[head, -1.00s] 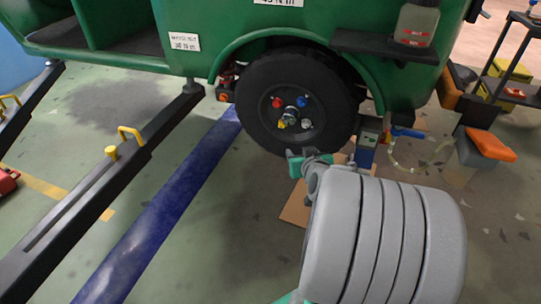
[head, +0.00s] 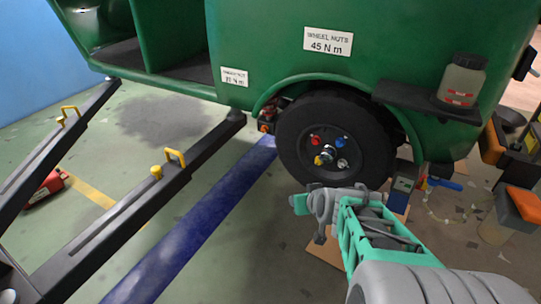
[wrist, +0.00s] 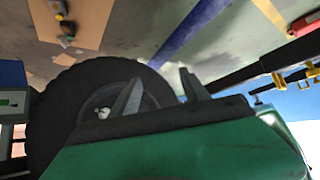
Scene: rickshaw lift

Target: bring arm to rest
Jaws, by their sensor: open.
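My gripper (head: 308,203) is in front of and below the rickshaw's rear wheel (head: 335,145) in the head view, held above the floor. It seems to hold nothing. In the wrist view, its two grey fingers (wrist: 161,92) stand apart with a gap between them. The dark tyre (wrist: 60,115) shows behind and to the left of them in that view. My arm runs from the lower right of the head view up to the gripper, with a teal link and a large grey section.
The green rickshaw (head: 265,65) fills the upper part. Black lift arms (head: 140,205) with yellow handles lie at left. A bottle (head: 461,80) stands on a dark shelf at right. An orange-topped box (head: 522,203) stands at far right. A blue strip (head: 205,225) crosses the open floor.

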